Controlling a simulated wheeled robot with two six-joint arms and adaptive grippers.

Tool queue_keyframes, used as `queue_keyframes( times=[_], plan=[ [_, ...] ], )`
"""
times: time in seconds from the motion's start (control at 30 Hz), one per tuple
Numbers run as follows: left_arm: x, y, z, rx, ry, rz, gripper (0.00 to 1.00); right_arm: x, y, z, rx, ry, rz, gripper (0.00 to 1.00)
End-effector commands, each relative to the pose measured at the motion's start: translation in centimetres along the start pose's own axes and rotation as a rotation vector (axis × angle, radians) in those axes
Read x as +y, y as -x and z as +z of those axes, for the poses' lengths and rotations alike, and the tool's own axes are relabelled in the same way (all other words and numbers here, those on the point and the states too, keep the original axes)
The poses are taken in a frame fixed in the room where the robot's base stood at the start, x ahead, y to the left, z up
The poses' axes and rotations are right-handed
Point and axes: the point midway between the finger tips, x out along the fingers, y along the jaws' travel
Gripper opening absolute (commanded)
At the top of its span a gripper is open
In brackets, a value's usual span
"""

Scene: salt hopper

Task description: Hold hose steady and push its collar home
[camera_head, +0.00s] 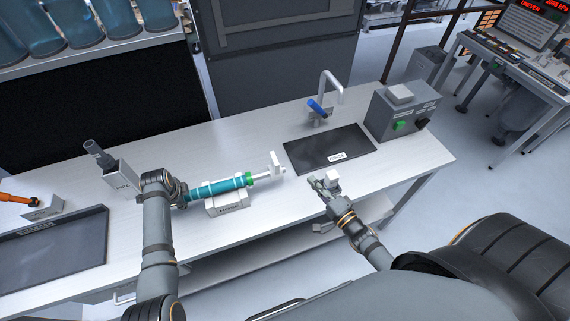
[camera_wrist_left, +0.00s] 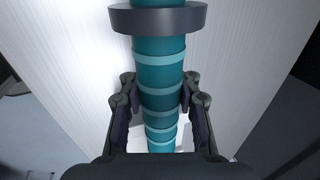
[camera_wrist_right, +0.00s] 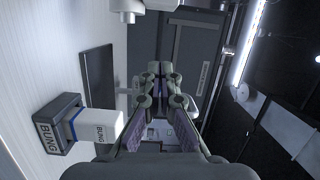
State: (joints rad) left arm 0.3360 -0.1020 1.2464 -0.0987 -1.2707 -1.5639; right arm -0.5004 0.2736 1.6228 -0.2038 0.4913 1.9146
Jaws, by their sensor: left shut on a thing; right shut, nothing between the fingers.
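A teal ringed hose (camera_head: 215,189) lies along the bench, with a green collar (camera_head: 249,179) near its right end. A white fitting (camera_head: 274,166) with a short pale pipe stands to the right, in line with the hose. My left gripper (camera_head: 184,192) is shut on the hose left of its rest block. The left wrist view shows its fingers (camera_wrist_left: 156,92) on both sides of the hose (camera_wrist_left: 158,65), with a dark grey ring (camera_wrist_left: 158,18) farther along. My right gripper (camera_head: 316,182) is shut and empty, apart from the collar, near the bench's front edge.
A labelled pale block (camera_head: 228,204) sits under the hose. A white bung (camera_wrist_right: 97,126) in a dark holder (camera_wrist_right: 60,125) is beside my right gripper. A dark mat (camera_head: 318,157), a blue-handled tap (camera_head: 318,107) and a grey control box (camera_head: 402,112) stand behind. A dark tray (camera_head: 85,245) lies left.

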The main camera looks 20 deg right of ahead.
Motion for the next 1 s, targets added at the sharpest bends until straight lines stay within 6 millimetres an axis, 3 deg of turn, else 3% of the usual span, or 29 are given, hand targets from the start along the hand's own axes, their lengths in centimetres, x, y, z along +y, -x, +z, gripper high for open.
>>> queue_keyframes(
  times=[0.33, 0.8, 1.0],
  plan=[
    [-0.1, 0.1, 0.0, 0.000, 0.001, -0.003, 0.00, -0.5, -1.1, 0.0, 0.011, -0.084, -0.008, 0.00],
    [-0.2, 0.1, 0.0, 0.000, 0.001, -0.004, 0.00, -0.6, -10.7, -0.1, 0.010, -0.083, -0.009, 0.00],
    [-0.1, 0.1, 0.0, 0.001, 0.002, -0.003, 0.00, -0.7, -11.1, 3.0, 0.011, -0.085, -0.006, 0.00]
  ],
)
